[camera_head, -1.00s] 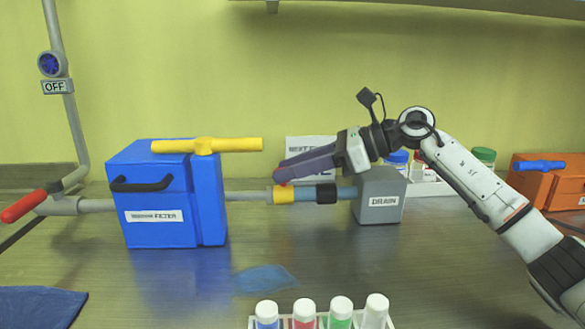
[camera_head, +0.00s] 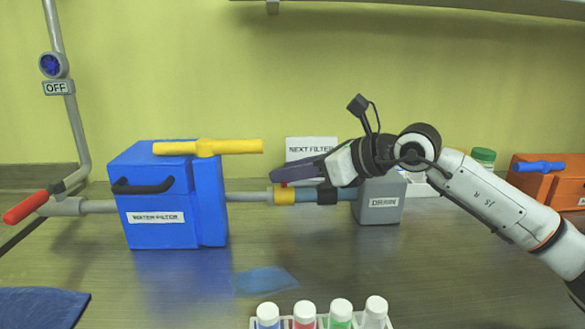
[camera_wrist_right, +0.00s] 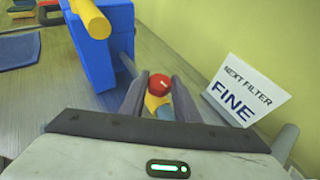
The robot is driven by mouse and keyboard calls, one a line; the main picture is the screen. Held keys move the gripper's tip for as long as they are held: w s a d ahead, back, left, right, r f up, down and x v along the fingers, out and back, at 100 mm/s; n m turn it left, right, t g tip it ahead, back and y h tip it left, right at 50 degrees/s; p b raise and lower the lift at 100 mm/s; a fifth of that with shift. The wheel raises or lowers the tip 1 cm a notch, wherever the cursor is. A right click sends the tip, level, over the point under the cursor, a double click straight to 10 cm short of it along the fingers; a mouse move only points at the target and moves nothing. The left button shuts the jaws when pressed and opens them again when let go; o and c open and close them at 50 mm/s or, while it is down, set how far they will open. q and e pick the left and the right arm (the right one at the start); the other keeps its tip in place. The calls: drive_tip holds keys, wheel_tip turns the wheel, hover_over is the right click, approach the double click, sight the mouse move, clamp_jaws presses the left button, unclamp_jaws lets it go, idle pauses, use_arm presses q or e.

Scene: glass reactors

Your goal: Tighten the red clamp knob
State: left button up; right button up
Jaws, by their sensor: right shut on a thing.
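The red clamp knob (camera_wrist_right: 159,84) sits on a yellow clamp (camera_head: 284,195) around the pipe, right of the blue water filter (camera_head: 160,217). My right gripper (camera_wrist_right: 156,95) is shut on the knob, with one finger on each side of it in the right wrist view. In the head view the right gripper (camera_head: 281,176) reaches in from the right, and its fingers hide most of the knob. The blue hose section (camera_head: 308,194) runs from the clamp to the grey drain box (camera_head: 380,212). My left gripper is not in view.
A yellow handle (camera_head: 208,147) lies across the filter's top. A sign (camera_head: 311,147) reading "NEXT FILTER FINE" stands behind the clamp. A rack of capped tubes (camera_head: 320,318) is at the front, and a blue puddle (camera_head: 264,279) lies on the bench. An orange box (camera_head: 552,184) is at right.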

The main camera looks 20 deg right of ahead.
drive_tip(key=shift+s+a+m+t+h+b, duration=0.15)
drive_tip(key=shift+m+t+h+b, duration=0.3)
drive_tip(key=shift+m+h, duration=0.35)
drive_tip(key=o, duration=1)
drive_tip(key=shift+o, duration=0.2)
drive_tip(key=v, duration=1)
drive_tip(key=shift+b, duration=0.4)
drive_tip(key=shift+s, duration=0.15)
